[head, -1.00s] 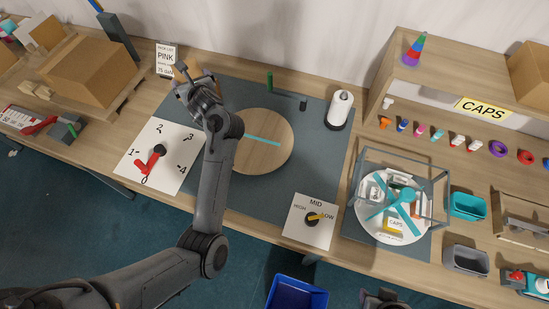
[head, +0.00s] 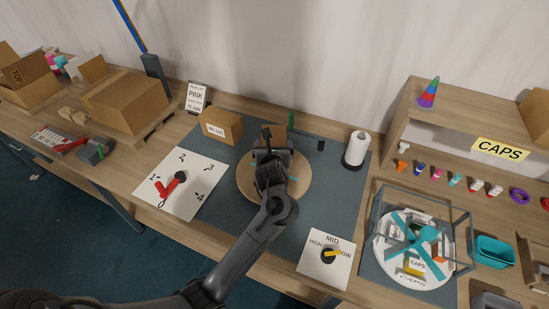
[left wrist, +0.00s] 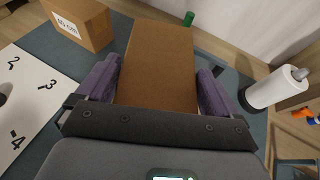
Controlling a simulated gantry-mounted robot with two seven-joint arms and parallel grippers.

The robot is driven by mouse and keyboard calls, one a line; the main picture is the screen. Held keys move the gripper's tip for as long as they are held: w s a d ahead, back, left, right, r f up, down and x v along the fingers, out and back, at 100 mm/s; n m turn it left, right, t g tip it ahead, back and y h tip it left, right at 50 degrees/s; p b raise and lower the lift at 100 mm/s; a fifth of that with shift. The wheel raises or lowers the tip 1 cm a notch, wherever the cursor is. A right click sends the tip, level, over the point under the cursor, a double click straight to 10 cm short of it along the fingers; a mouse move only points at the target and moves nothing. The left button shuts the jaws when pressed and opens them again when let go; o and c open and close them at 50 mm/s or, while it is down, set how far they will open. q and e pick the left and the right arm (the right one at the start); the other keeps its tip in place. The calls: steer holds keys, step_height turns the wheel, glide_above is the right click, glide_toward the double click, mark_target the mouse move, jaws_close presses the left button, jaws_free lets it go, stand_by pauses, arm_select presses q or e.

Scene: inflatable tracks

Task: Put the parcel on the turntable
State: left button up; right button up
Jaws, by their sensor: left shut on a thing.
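The turntable (head: 247,184) is a round light-wood disc with a teal stripe, lying on the dark mat in the head view. My left gripper (head: 272,148) is over the turntable's far part. In the left wrist view its purple fingers (left wrist: 157,85) are shut on a plain brown cardboard parcel (left wrist: 157,60). The top of this parcel (head: 278,132) shows behind the gripper in the head view. The gripper hides its lower part, so I cannot tell whether it touches the disc. My right gripper is not in view.
Another brown box (head: 221,127) with a white label stands left of the turntable, also in the left wrist view (left wrist: 82,22). Dial cards (head: 205,176) lie to the left and front (head: 318,263).

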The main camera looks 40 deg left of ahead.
arm_select(q)
steer(key=shift+f, duration=1.9)
steer(key=shift+f, duration=0.15)
steer(key=shift+b, duration=0.4)
steer(key=o, duration=1.7)
steer(key=shift+f, duration=0.1)
